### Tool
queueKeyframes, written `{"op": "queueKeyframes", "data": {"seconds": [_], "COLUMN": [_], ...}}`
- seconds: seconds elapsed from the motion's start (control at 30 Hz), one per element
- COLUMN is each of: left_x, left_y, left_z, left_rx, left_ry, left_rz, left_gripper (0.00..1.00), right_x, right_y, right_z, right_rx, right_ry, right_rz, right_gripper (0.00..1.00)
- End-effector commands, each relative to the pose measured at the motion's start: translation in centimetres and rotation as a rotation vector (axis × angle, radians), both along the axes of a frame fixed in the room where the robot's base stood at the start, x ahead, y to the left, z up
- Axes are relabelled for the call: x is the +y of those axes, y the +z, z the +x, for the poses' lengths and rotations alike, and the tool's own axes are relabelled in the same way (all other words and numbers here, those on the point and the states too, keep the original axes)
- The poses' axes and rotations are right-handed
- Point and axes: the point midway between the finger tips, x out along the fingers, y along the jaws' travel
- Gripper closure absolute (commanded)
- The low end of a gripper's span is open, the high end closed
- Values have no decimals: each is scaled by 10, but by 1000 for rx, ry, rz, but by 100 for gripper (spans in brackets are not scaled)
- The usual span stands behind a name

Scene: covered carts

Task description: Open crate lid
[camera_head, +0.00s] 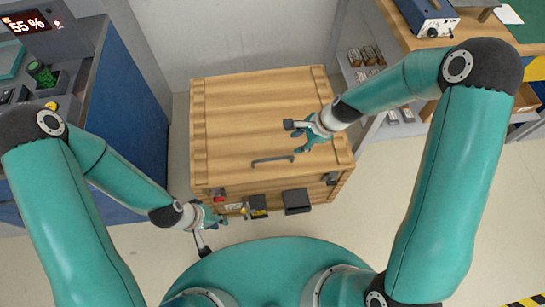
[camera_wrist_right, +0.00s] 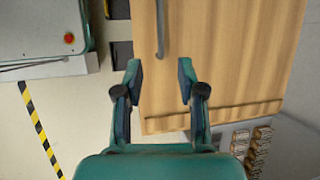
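The wooden crate (camera_head: 225,130) stands on the floor with its plank lid flat and closed on top. A dark bar handle (camera_head: 272,160) lies near the lid's front edge; it also shows in the right wrist view (camera_wrist_right: 160,28). My right gripper (camera_head: 294,136) is open and empty over the lid, just beyond and right of the handle. In the right wrist view its fingers (camera_wrist_right: 160,74) are spread, with the handle ahead of them. My left gripper (camera_head: 213,235) is open and seems empty, low by the crate's front left corner. Its contact with the crate cannot be told.
Two black boxes (camera_head: 296,201) sit at the crate's front, with a label beside them. A blue cabinet (camera_head: 135,110) stands close on the left. A shelf (camera_head: 380,80) with metal parts and a wooden bench (camera_head: 405,35) stand on the right. Floor (camera_head: 430,160) shows right of the crate.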

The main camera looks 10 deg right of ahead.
Motion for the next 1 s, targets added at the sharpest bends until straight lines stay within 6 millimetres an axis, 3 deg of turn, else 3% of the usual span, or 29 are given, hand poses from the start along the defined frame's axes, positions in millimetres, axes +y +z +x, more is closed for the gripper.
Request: {"op": "queueKeyframes", "data": {"seconds": [0.17, 0.7, 1.0], "left_x": [0, 0, 0], "left_y": [-7, -49, -59], "left_z": [0, 0, 0], "left_rx": [0, 0, 0], "left_ry": [0, 0, 0], "left_rz": [0, 0, 0], "left_gripper": [77, 77, 77], "right_x": [8, 50, 62], "right_y": [-18, -121, -148], "right_z": [3, 23, 30], "right_rx": [9, 5, 3], "right_ry": [-10, -7, -7], "right_rz": [5, 3, 2], "right_gripper": [61, 61, 61]}}
